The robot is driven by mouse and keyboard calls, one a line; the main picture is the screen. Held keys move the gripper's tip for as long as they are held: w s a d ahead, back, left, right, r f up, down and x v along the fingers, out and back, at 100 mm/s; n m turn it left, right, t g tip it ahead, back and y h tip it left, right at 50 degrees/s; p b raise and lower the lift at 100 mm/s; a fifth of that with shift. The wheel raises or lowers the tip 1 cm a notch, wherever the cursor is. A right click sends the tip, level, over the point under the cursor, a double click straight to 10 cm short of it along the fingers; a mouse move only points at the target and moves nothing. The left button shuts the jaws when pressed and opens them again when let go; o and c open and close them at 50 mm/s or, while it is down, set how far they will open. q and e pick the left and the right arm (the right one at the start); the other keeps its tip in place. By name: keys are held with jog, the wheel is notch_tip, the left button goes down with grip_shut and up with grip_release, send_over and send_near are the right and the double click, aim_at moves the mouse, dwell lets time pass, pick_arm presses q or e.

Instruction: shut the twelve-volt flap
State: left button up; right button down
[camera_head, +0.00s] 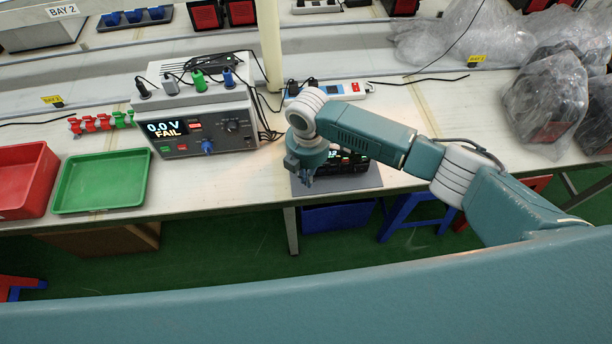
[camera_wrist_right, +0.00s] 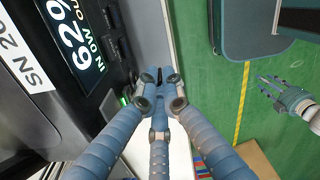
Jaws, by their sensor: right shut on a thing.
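The power station (camera_head: 345,186) stands on a grey mat on the bench in the head view, partly hidden by my right arm. In the right wrist view its dark front (camera_wrist_right: 84,98) fills the left side, with a lit 62% display and dark sockets beside it. My right gripper (camera_wrist_right: 160,84) has its fingertips together just off that front. A small dark piece, which looks like the twelve-volt flap (camera_wrist_right: 160,76), shows between them; most of it is hidden. In the head view the right gripper (camera_head: 299,176) is at the station's left front. My left gripper (camera_wrist_right: 270,92) hangs over the floor, fingers apart.
A tester (camera_head: 205,125) reading 0.0 V FAIL stands left of the station. A green tray (camera_head: 103,207) and a red bin (camera_head: 25,180) are further left. A power strip (camera_head: 350,89) lies behind. Bagged units (camera_head: 550,105) are at the right.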

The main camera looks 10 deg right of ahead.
jog(key=shift+r+n, duration=0.1)
jog(key=shift+n, duration=0.2)
dwell(1.0)
jog(key=c, duration=2)
grip_release()
jog(key=shift+o, duration=0.4)
jog(key=shift+s, duration=0.1)
